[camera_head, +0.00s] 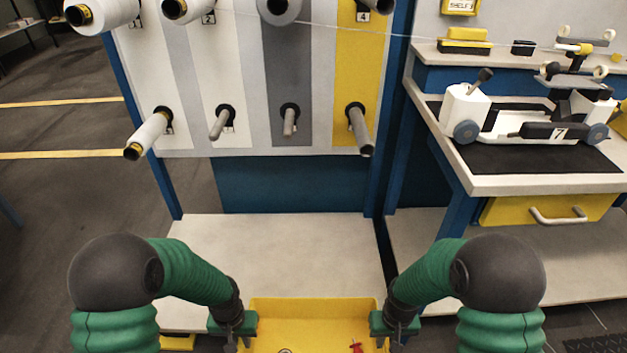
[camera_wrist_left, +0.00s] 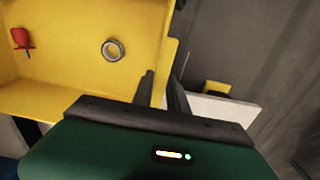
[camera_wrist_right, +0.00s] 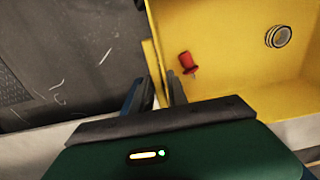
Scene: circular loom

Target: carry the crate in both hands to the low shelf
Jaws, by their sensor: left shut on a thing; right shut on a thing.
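The yellow crate (camera_head: 315,309) is at the bottom middle of the head view, between my two grippers, its near part cut off by the frame. My left gripper (camera_head: 234,343) is shut on the crate's left wall; in the left wrist view its fingers (camera_wrist_left: 162,90) straddle the yellow wall (camera_wrist_left: 60,95). My right gripper (camera_head: 393,341) is shut on the right wall; in the right wrist view its fingers (camera_wrist_right: 158,95) straddle that wall (camera_wrist_right: 155,65). Inside lie a red piece (camera_wrist_right: 187,62) and a dark-rimmed ring (camera_wrist_left: 113,49). The low shelf (camera_head: 270,250) is a pale board below the peg panel, beyond the crate.
The peg panel (camera_head: 240,80) with spools and pegs rises above the shelf between blue posts. At right a workbench (camera_head: 545,182) holds a white-and-grey device (camera_head: 530,115) and has a yellow drawer (camera_head: 545,208). The visible shelf top is bare. Floor (camera_head: 60,200) is open at left.

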